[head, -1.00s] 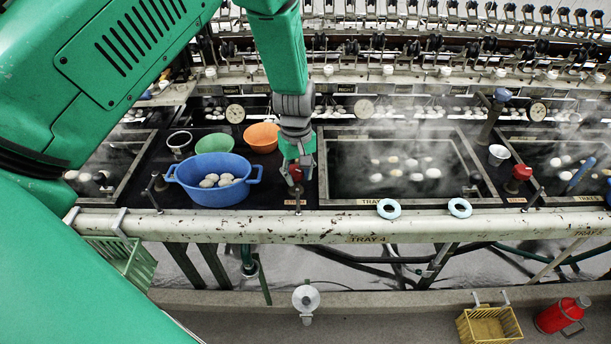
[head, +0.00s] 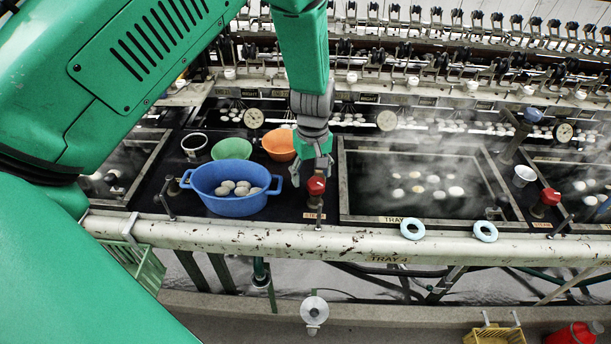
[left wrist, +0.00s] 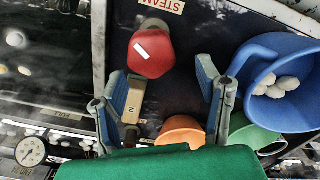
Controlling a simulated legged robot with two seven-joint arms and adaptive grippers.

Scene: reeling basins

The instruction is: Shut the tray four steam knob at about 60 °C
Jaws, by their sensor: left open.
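The red steam knob (head: 316,186) left of tray four stands upright beside a STEAM label. It also shows in the left wrist view (left wrist: 152,52) with a white mark on top. My left gripper (head: 308,172) is open, close behind and slightly above the knob. In the left wrist view the knob lies just past the fingertips (left wrist: 162,72), nearer the left finger, with nothing gripped. Tray four (head: 420,222) holds water with several pale cocoons and gives off steam. A dial thermometer (head: 386,120) stands behind it; its reading is too small to tell. My right gripper is not in view.
A blue basin (head: 232,205) with cocoons, a green bowl (head: 231,148) and an orange bowl (head: 279,144) stand left of the gripper. Two light-blue rings (head: 413,228) lie on the front rail (head: 300,238). Another red knob (head: 550,196) stands right of tray four.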

